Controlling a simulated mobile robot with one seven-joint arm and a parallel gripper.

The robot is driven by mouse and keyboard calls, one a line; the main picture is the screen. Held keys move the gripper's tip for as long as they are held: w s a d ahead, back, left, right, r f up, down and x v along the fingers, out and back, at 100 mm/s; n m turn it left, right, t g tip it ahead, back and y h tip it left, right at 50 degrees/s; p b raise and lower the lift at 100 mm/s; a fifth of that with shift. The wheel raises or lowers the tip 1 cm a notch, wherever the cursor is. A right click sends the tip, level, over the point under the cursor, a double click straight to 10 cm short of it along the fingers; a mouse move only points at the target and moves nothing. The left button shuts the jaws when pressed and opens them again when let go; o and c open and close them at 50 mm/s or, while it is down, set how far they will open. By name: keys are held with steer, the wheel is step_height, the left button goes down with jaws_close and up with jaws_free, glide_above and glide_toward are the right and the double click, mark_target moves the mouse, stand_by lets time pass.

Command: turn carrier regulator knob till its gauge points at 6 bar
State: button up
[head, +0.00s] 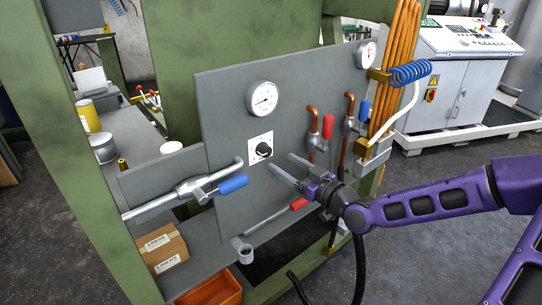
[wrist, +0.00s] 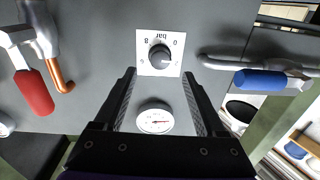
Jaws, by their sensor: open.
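The black regulator knob (head: 263,149) sits on a square white scale plate on the grey panel. In the wrist view the knob (wrist: 160,56) shows upside down, with "bar", 0 and 8 legible on its plate. The round white gauge (head: 262,98) is directly above the knob; in the wrist view this gauge (wrist: 155,122) lies between my fingers with a red needle. The needle's exact reading is too small to tell. My gripper (head: 279,161) is open and empty, to the right of and slightly below the knob. In the wrist view my gripper (wrist: 158,74) has its fingertips apart, just short of the knob.
A blue-handled valve (head: 232,184) is left of and below the knob. A red-handled valve (head: 328,127) and copper pipes are to the right. Another gauge (head: 366,54) is at the panel's upper right. A green post (head: 75,130) stands at left.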

mark_target(268, 152)
steer(key=x, duration=0.6)
steer(key=shift+w+a, duration=0.1)
steer(key=shift+w, duration=0.05)
jaws_close()
